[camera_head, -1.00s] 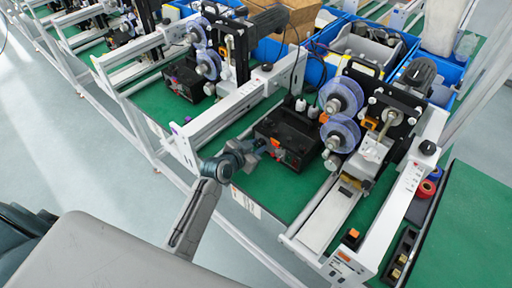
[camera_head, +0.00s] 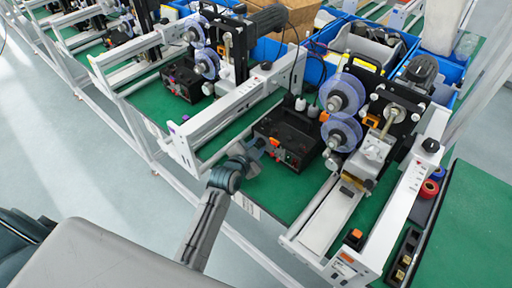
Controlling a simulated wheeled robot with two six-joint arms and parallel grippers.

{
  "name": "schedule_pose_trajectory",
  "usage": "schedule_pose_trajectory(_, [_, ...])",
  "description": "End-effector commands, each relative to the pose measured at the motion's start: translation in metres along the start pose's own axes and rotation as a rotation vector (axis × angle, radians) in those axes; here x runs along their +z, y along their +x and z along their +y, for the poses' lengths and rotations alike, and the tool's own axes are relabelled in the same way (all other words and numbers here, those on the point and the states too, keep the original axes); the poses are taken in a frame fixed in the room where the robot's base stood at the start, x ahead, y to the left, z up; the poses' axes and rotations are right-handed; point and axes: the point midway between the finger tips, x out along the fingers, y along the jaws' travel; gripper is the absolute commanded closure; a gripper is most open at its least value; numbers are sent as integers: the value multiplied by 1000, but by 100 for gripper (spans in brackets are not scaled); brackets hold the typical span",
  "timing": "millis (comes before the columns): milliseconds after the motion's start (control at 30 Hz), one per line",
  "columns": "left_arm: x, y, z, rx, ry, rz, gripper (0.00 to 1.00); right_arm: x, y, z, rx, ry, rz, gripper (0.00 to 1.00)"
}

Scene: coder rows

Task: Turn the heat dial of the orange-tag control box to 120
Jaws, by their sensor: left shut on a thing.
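The orange-tag control box (camera_head: 290,134) is a black box on the green table top, with an orange tag (camera_head: 275,142) on its front face. Red and other small parts show at the right of that face. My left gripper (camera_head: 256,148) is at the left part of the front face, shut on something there. The jaws hide what they hold, so the heat dial and its setting cannot be read. My right gripper is not in view.
A coder machine with two purple-blue reels (camera_head: 342,110) stands right of the box. A white rail frame (camera_head: 225,108) runs along its left. Another black box (camera_head: 182,80) sits farther left. Blue bins (camera_head: 318,70) stand behind.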

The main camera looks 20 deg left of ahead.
Motion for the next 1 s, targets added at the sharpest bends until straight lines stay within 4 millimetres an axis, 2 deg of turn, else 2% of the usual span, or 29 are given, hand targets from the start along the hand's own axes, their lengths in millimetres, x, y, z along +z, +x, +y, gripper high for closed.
schedule_pose_trajectory(267, [0, 0, 0, 0, -1, 1, 97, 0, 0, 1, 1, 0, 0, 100])
schedule_pose_trajectory(300, [0, 0, 0, 0, -1, 1, 68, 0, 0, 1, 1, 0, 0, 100])
schedule_pose_trajectory(333, [0, 0, 0, 0, -1, 1, 65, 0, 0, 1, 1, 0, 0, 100])
schedule_pose_trajectory(600, [0, 0, 0, 0, -1, 1, 65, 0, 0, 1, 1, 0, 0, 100])
schedule_pose_trajectory(733, [1, -8, 1, -1, -1, 1, 65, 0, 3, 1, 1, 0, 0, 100])
schedule_pose_trajectory(867, [2, -28, 2, 0, -1, 1, 65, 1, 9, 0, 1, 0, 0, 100])
schedule_pose_trajectory(1000, [2, -56, 2, -1, -1, 1, 65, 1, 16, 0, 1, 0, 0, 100])
